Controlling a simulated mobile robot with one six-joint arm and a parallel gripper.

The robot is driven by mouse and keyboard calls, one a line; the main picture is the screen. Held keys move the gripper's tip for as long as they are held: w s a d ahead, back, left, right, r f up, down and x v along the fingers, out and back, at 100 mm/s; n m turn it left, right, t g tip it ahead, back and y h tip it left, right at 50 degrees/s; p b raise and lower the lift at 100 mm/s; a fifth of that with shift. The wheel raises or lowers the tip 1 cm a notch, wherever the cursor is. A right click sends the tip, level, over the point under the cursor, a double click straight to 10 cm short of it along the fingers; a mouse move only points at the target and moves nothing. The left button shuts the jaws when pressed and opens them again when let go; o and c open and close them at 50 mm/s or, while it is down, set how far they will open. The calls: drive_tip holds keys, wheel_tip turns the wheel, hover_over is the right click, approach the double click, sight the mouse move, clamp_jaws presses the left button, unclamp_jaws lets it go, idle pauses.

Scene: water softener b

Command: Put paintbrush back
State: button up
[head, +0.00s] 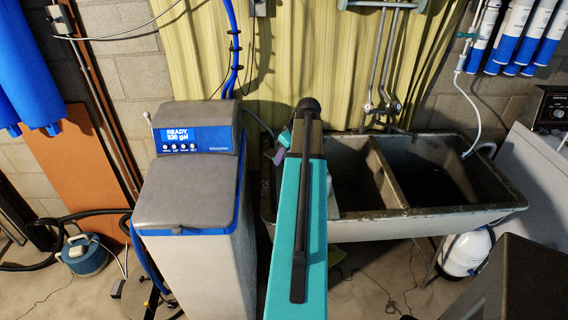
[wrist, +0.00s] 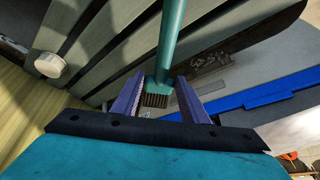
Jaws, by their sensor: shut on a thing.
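The paintbrush (wrist: 170,45) has a teal handle and short brown bristles. In the wrist view it runs from the top edge down between the jaws, with its bristles towards my palm. My gripper (wrist: 158,88) has two purple fingers and is shut on the paintbrush near its bristle end. In the head view my teal arm hides most of the gripper; a bit of purple finger (head: 279,157) and a small teal piece, likely the brush, show at the arm's far left side, before the sink's left end. The place where the brush belongs cannot be made out.
The double sink (head: 450,212) stands behind and right of my arm. The water softener (head: 195,190) with its blue display stands to the left. Pipes and a tap (head: 380,105) rise above the sink. In the wrist view, grey slats and a dark curved object (wrist: 265,32) lie close behind the brush.

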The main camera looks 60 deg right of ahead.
drive_tip(key=shift+f, duration=0.15)
drive_tip(key=shift+f+p, duration=0.5)
drive_tip(key=shift+f, duration=1.3)
drive_tip(key=shift+f, duration=0.1)
drive_tip(key=o, duration=1.2)
drive_tip(key=shift+c, duration=0.2)
drive_tip(key=shift+r, duration=0.2)
drive_tip(key=shift+b+v, duration=1.6)
drive_tip(key=shift+v, duration=4.35)
